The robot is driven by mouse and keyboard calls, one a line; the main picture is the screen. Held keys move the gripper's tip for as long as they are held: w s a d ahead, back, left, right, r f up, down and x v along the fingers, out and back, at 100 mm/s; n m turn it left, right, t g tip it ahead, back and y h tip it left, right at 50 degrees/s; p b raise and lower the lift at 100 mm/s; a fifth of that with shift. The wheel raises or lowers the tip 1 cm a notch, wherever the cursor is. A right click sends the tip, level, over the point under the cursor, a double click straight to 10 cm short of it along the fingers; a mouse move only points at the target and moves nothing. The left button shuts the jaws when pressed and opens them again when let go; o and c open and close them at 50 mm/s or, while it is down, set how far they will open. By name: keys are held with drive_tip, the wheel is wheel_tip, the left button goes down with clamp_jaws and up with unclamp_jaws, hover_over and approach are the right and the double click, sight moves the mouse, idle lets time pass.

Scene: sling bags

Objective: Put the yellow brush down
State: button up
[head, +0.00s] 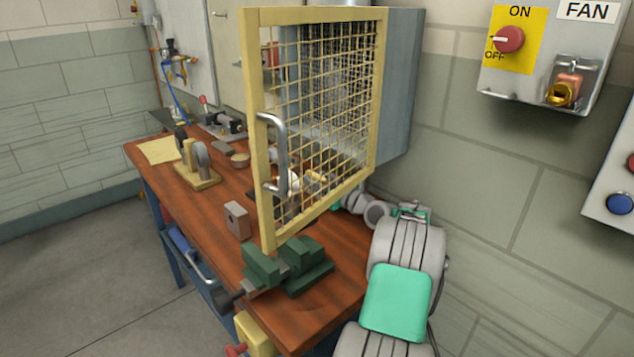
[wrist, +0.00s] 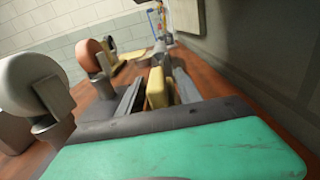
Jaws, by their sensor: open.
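The yellow brush (wrist: 157,88) shows in the wrist view as a yellow block between the two fingers of my gripper (wrist: 158,95). The fingers stand apart on either side of it. I cannot tell whether either finger touches it or exactly how it rests on the wooden bench (wrist: 215,83). In the head view, a yellow piece (head: 316,177), probably the brush, shows behind the wire mesh of an open door. My gripper is mostly hidden there by the mesh and door frame.
The yellow-framed mesh door (head: 260,130) stands open over the bench (head: 190,205). A green vise (head: 285,265) sits at the near end, with a grey block (head: 237,220) beyond it. A grinder-like tool (head: 197,165) stands farther left. A wall lies close on the right.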

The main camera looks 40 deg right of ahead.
drive_tip(key=s, duration=0.5)
drive_tip(key=s+r+p, duration=0.1)
drive_tip(key=s, duration=0.1)
drive_tip(key=shift+s+d+r, duration=0.1)
drive_tip(key=shift+s+d, duration=0.05)
drive_tip(key=shift+s, duration=0.25)
wheel_tip(320, 180, up, 7)
drive_tip(key=p, duration=0.1)
drive_tip(key=shift+w, duration=0.15)
